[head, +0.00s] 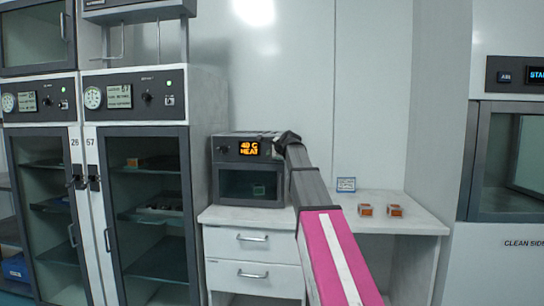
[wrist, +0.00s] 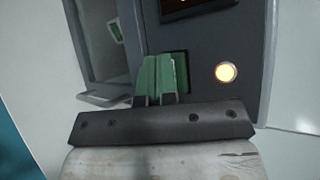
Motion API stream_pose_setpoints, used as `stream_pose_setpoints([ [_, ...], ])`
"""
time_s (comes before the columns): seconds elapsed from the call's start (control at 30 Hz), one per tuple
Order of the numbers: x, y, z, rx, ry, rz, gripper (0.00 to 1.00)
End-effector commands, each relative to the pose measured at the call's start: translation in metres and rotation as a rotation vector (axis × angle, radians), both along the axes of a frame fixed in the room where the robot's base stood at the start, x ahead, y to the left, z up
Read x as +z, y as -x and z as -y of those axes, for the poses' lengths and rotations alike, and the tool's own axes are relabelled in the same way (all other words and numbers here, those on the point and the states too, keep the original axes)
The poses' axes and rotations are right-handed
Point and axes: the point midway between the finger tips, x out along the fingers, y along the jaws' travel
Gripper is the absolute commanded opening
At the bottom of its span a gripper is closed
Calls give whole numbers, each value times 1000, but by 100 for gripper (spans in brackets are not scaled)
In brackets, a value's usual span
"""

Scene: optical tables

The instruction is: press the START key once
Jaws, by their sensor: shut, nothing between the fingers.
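A small oven (head: 224,152) stands on the white bench, its orange display (head: 249,148) reading "40 C HEAT". My gripper (head: 282,140) is at the right end of the oven's front panel in the head view and hides part of it. In the wrist view the green fingers of my gripper (wrist: 163,62) are together and empty, in front of a dark square patch (wrist: 182,64) on the panel. I cannot tell whether they touch it. A lit, pale yellow round button (wrist: 226,72) is right of the fingers.
The oven door handle (wrist: 104,98) is left of the fingers. Two small orange blocks (head: 365,210) (head: 394,211) and a small sign (head: 346,184) are on the bench (head: 425,222). Tall glass-door cabinets (head: 145,215) stand left, and a wall hatch (head: 512,160) is at right.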

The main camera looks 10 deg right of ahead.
Motion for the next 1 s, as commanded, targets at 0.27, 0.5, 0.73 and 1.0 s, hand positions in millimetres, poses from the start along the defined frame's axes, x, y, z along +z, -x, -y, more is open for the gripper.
stream_pose_setpoints([
  [0.27,0,12,-4,0,0,-1,0],
  [0.5,0,11,-4,0,0,0,0],
  [0.73,0,20,-6,0,1,0,0],
  [1.0,0,42,-13,0,0,0,0],
])
